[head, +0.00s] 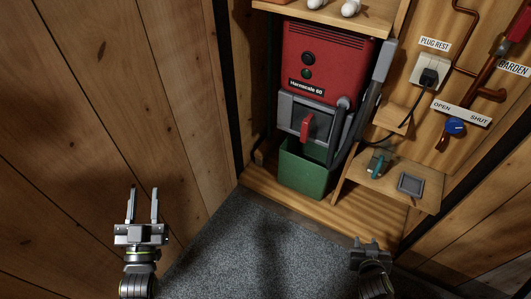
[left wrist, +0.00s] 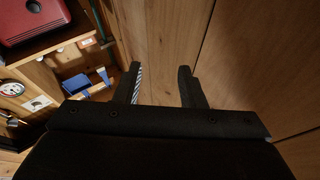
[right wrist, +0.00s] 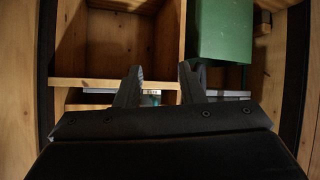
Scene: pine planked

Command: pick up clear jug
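I cannot make out a clear jug in any view. My left gripper (head: 142,205) is open and empty in front of the plank wall at the left; its spread fingers also show in the left wrist view (left wrist: 161,85). My right gripper (head: 366,243) is low at the bottom right of the head view, in front of the wooden base. In the right wrist view its fingers (right wrist: 160,82) are apart with nothing held between them. Small pale and shiny shapes behind those fingers are partly hidden and too unclear to name.
A red machine (head: 325,62) with a grey front and red handle stands over a green bin (head: 303,172). To its right is a low shelf (head: 415,194) with small items. A blue valve knob (head: 455,127) and pipes are on the right wall. The grey carpet (head: 245,250) is clear.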

